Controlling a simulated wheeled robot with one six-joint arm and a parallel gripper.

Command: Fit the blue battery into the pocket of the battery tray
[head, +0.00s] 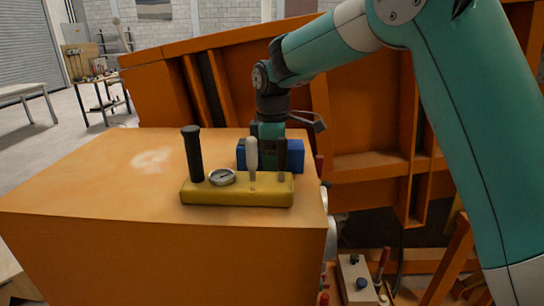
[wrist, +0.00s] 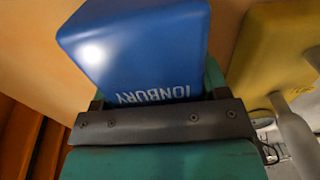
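The blue battery (head: 294,156) is on or just above the orange top, behind the yellow tool block; its underside is hidden there. In the wrist view the battery (wrist: 140,50) shows a blue face lettered IONBURY. My gripper (head: 269,152) points down over the battery's middle. In the wrist view its teal fingers lie close along both sides of the battery, with no gap that I can see, so it looks shut on it. The fingertips are hidden. I cannot make out the battery tray or its pocket in either view.
The yellow block (head: 225,193) holds a black handle (head: 193,152), a round gauge (head: 222,177) and other tools, close in front of my gripper. The orange top is clear at left. A large tilted orange bed (head: 370,165) rises behind. A small control box (head: 354,277) sits lower right.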

